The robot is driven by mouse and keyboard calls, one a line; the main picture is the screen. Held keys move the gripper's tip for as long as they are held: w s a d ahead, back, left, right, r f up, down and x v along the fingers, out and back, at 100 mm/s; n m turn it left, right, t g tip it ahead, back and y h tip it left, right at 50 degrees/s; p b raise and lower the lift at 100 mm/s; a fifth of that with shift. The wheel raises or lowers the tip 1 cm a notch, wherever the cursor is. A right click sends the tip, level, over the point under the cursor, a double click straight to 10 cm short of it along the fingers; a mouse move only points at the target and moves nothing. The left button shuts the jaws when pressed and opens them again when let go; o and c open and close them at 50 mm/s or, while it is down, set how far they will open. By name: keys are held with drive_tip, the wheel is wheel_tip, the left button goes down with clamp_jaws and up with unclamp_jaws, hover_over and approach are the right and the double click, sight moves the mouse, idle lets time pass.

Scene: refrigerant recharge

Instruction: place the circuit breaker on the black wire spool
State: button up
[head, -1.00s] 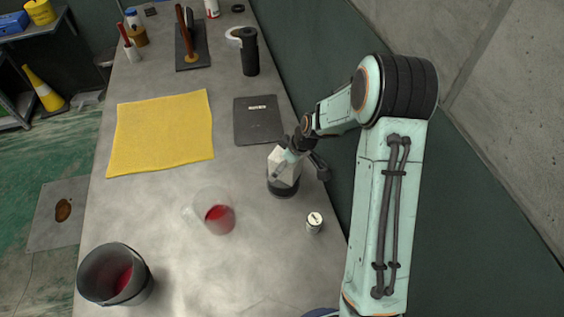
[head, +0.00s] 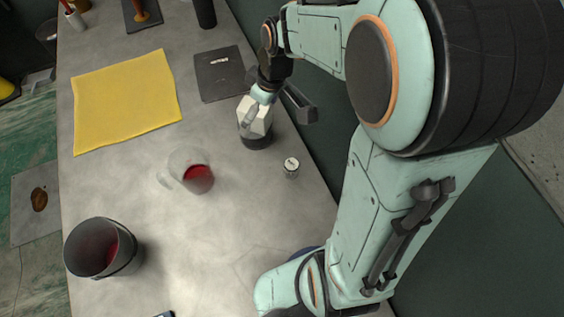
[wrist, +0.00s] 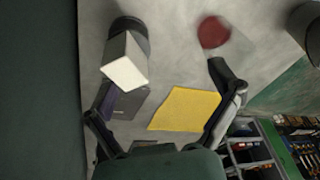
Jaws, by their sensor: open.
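The circuit breaker, a pale white block (head: 253,116), stands on the black wire spool (head: 257,143) near the right side of the table. In the wrist view the white block (wrist: 122,62) shows with the dark spool (wrist: 129,27) behind it. My gripper (head: 277,108) is open beside and above the block. One finger overlaps part of the block in the head view; I cannot tell whether it touches. In the wrist view the fingers are spread wide (wrist: 160,80), with the block toward the left finger and nothing held.
A clear beaker with red liquid (head: 195,176) and a small white-topped cylinder (head: 291,168) stand nearby. A dark bucket (head: 102,248) is at the front left. A yellow cloth (head: 125,98) and a dark flat pad (head: 220,74) lie farther back. The table between them is bare.

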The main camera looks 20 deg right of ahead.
drive_tip(key=s+a+r+m+g, duration=0.1)
drive_tip(key=s+r+m, duration=0.1)
drive_tip(key=s, duration=0.7)
drive_tip(key=s+a+r+m+g+h, duration=0.1)
drive_tip(key=s+r+m, duration=0.1)
drive_tip(key=s, duration=0.8)
drive_tip(key=shift+a+r+m, duration=0.25)
drive_tip(key=shift+m, duration=0.55)
drive_tip(key=shift+o, duration=0.3)
